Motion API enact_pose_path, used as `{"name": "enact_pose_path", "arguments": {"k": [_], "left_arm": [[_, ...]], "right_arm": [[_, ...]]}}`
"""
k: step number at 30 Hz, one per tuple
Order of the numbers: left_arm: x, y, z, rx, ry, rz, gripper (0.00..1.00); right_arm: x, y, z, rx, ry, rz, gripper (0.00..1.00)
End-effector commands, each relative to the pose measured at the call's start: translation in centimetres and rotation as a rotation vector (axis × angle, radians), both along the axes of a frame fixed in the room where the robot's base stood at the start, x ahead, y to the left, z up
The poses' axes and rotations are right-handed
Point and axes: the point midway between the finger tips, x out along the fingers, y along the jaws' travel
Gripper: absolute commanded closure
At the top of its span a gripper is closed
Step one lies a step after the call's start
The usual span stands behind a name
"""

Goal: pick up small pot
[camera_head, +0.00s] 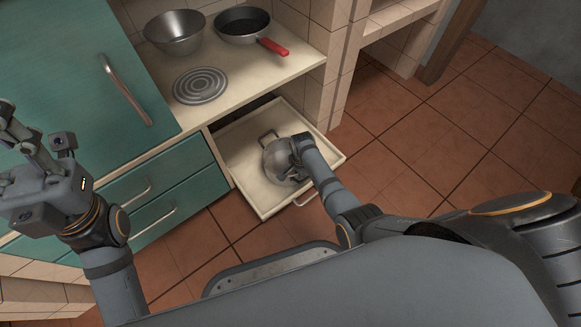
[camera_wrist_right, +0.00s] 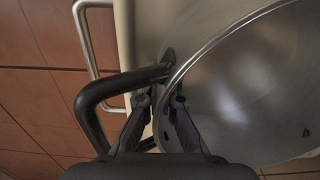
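A small metal pot (camera_head: 278,152) sits in the open pale drawer (camera_head: 262,207). In the right wrist view the pot (camera_wrist_right: 245,90) fills the right side, with its curved rim and a black loop handle (camera_wrist_right: 88,103). My right gripper (camera_wrist_right: 163,98) is at the pot's rim, beside the handle. Its two fingertips are apart, with the rim running between them; contact is not clear. In the head view my right gripper (camera_head: 290,172) partly hides the pot. My left gripper (camera_head: 14,125) is raised at the far left, away from the pot; its finger opening is unclear.
A metal bowl (camera_head: 174,32) and a frying pan (camera_head: 242,24) with a red handle stand on the counter beside a round hotplate (camera_head: 200,85). Green cabinets (camera_head: 70,60) are at left. The drawer's walls surround the pot. Tiled floor (camera_head: 440,140) is clear at right.

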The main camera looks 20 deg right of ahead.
Motion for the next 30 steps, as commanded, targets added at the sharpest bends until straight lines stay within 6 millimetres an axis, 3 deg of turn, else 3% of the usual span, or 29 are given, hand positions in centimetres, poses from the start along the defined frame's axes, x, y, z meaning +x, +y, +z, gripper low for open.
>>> {"name": "enact_pose_path", "arguments": {"k": [4, 12, 15, 30], "left_arm": [[0.0, 0.0, 1.5, 0.003, 0.001, -0.004, 0.60], [-0.4, 0.3, 6.3, -0.011, -0.014, -0.031, 0.60], [-0.4, 0.3, 7.1, -0.012, -0.012, -0.039, 0.60], [-0.1, 0.3, 6.8, -0.011, 0.007, -0.045, 0.60]], "right_arm": [[0.1, 0.0, 1.9, 0.001, -0.002, 0.000, 1.00], [0.0, 0.0, 8.2, 0.001, -0.002, 0.000, 1.00], [0.1, 0.0, 9.5, 0.001, -0.002, 0.000, 1.00], [0.1, 0.0, 10.0, 0.000, -0.001, 0.000, 1.00]]}}
